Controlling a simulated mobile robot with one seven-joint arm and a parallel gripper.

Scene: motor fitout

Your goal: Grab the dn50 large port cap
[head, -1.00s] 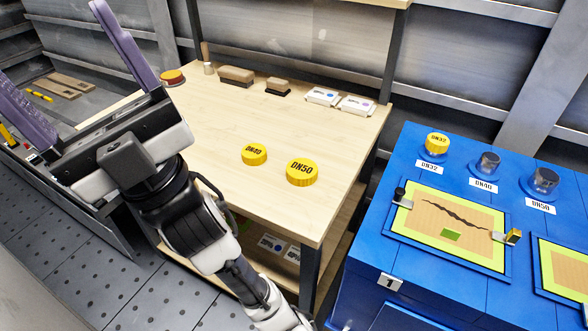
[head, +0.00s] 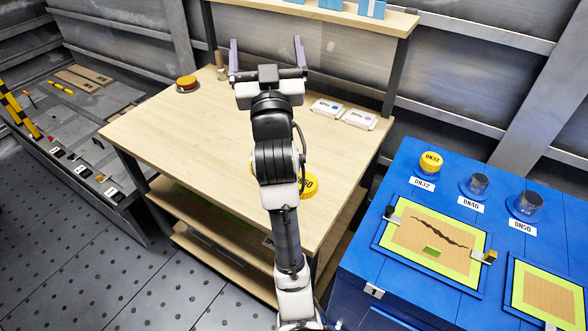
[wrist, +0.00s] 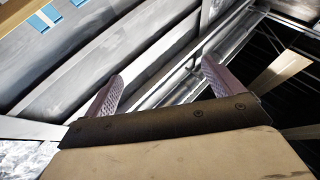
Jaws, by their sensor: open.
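The yellow DN50 cap (head: 308,186) lies on the wooden workbench (head: 180,140), mostly hidden behind my arm in the head view; only its right part shows. The DN40 cap is almost wholly covered by my arm, with a sliver of yellow at the arm's left edge. My gripper (head: 268,58) is open and empty, its two purple fingers pointing up and away, beyond the caps toward the back of the bench. In the wrist view the open fingers (wrist: 160,85) have only the wall and metal beams beyond them; no cap is in that view.
A blue cabinet (head: 350,245) at right bears a yellow DN32 cap (head: 431,162), dark DN40 (head: 474,185) and DN50 ports (head: 526,205), and framed panels. An orange-topped button (head: 187,84) stands at back left. The bench's left half is clear.

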